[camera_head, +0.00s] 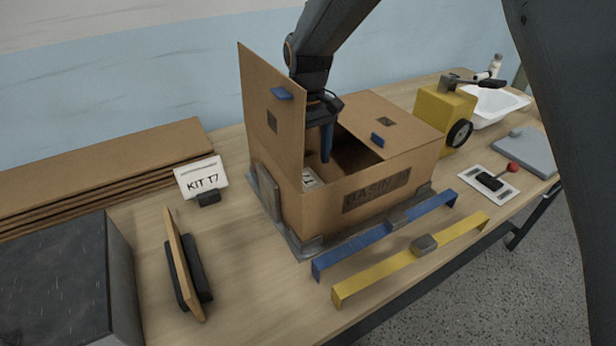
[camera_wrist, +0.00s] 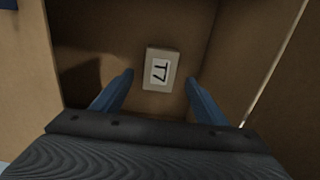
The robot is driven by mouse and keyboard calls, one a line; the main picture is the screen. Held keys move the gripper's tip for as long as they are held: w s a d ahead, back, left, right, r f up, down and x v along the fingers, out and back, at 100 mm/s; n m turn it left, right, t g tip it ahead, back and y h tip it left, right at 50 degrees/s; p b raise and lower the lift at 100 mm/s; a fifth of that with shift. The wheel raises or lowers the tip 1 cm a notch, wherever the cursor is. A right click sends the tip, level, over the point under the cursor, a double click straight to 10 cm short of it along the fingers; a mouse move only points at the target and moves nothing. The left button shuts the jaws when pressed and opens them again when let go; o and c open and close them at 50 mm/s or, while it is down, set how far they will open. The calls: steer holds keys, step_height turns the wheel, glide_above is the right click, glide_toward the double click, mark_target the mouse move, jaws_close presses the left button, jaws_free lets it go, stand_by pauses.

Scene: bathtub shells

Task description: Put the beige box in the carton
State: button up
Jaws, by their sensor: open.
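The carton (camera_head: 345,205) stands on the wooden table with one flap upright at the left and another flap lying out to the right. My gripper (camera_head: 326,150) reaches down into its opening. In the wrist view my gripper (camera_wrist: 160,100) is open, with its two blue fingers apart and nothing between them. The beige box (camera_wrist: 160,69), with a white T7 label, lies on the carton floor beyond the fingertips. A labelled part of it also shows in the head view (camera_head: 310,178), inside the carton's left end.
A blue bar (camera_head: 385,233) and a yellow bar (camera_head: 410,258) lie before the carton. A KIT T7 sign (camera_head: 201,178) and flat cardboard (camera_head: 110,165) are at left. A yellow tape machine (camera_head: 444,118) and white basin (camera_head: 497,105) stand at right.

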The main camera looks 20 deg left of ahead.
mark_target(308, 180)
steer(key=shift+r+b, duration=0.5)
steer(key=shift+r, duration=1.85)
